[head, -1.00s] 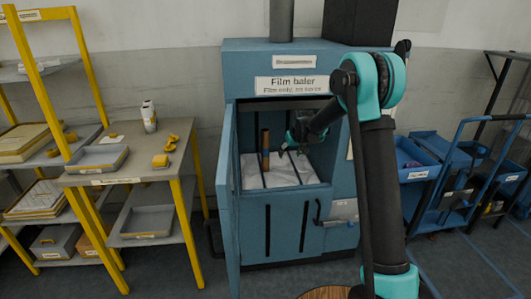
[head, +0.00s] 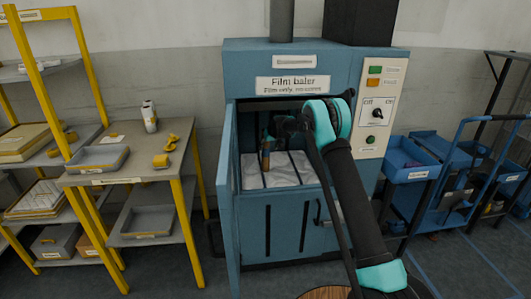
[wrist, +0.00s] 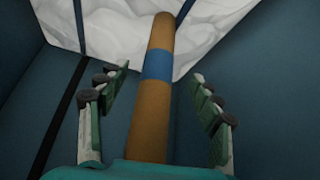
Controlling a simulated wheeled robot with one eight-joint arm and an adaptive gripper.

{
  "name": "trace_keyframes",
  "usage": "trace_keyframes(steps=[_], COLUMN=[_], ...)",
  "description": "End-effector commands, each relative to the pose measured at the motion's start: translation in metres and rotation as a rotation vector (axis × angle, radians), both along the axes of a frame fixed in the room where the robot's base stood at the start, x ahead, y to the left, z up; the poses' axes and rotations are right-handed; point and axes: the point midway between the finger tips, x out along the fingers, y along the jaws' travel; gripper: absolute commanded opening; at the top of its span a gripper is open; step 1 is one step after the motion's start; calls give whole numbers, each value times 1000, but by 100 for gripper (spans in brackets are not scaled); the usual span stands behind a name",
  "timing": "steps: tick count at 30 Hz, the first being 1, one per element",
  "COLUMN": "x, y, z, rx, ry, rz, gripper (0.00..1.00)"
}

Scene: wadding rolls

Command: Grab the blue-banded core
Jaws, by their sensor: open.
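The blue-banded core is a brown cardboard tube with a blue band. In the wrist view the core (wrist: 152,110) runs lengthwise between my gripper's fingers, its far end over white film. My gripper (wrist: 165,85) is open, with a finger on either side of the core and visible gaps to it. In the head view the core (head: 265,160) stands in the baler's opening at the left, its upper part partly hidden by my gripper (head: 268,143).
The blue film baler (head: 285,215) surrounds the opening, with white film (head: 290,170) and dark straps inside. Its door (head: 224,200) stands open at left. A control panel (head: 379,108) is at right. A table (head: 150,178) with a tray stands further left.

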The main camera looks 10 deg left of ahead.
Motion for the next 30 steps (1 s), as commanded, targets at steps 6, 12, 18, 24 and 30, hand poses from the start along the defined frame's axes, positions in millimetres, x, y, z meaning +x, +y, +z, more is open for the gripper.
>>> trace_keyframes(steps=[6, 12, 18, 24, 30], x=[9, 32, 43, 46, 46], y=[5, 16, 22, 23, 24], z=[0, -1, -20, -26, -26], rx=[0, 0, 0, 0, 0], ry=[0, 0, 0, 0, 0], rz=[0, -1, -1, -1, -1], gripper=[65, 65, 65, 65, 63])
